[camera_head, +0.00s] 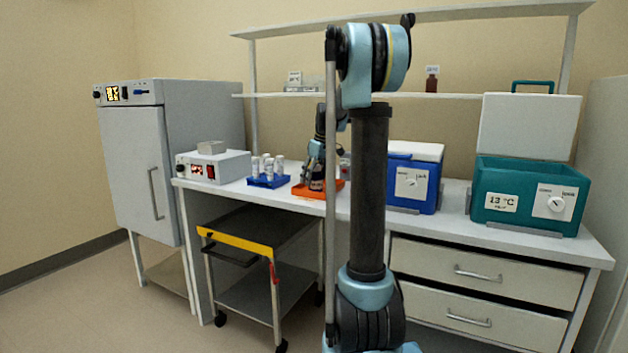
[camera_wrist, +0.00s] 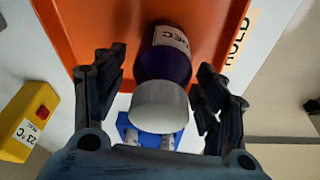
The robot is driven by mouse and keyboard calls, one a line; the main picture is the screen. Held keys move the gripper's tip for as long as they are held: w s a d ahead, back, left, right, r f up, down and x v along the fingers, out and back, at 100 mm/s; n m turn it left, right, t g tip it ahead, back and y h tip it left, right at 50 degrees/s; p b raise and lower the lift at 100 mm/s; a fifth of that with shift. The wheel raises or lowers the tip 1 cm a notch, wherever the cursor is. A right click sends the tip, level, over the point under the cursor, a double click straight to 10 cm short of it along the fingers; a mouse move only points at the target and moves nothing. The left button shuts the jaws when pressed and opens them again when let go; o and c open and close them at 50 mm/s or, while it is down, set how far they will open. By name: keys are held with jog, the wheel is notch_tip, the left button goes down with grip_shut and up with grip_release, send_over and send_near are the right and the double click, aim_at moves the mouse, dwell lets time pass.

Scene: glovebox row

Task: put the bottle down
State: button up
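A dark purple-blue bottle (camera_wrist: 165,66) with a white cap (camera_wrist: 160,106) and a white label shows in the wrist view, over the orange tray (camera_wrist: 90,22). It looks upright on the tray, but its base is hidden. My gripper (camera_wrist: 163,75) has one finger on each side of the bottle. A narrow gap shows on the left, and the right finger is very close, so the fingers look open around it. In the head view my gripper (camera_head: 314,178) points down over the orange tray (camera_head: 303,193), and the bottle is mostly hidden there.
A blue rack (camera_head: 268,182) with several white-capped tubes stands just left of the tray. A blue cooler (camera_head: 412,185) and an open teal cooler (camera_head: 525,200) stand to the right. A yellow box (camera_wrist: 28,120) marked 23 °C is near my gripper. A shelf (camera_head: 270,95) hangs above.

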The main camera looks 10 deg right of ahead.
aim_at(320, 176)
jog(key=v, duration=1.2)
jog(key=s+f+m, duration=0.2)
jog(key=s+f, duration=0.8)
jog(key=s, duration=0.4)
jog(key=s+f+m+h, duration=0.1)
jog(key=s+f+m, duration=0.2)
jog(key=s+f, duration=0.7)
jog(key=s+a+f+m+h, duration=0.1)
jog(key=s+f+m, duration=0.2)
jog(key=s+f, duration=0.7)
jog(key=s, duration=0.8)
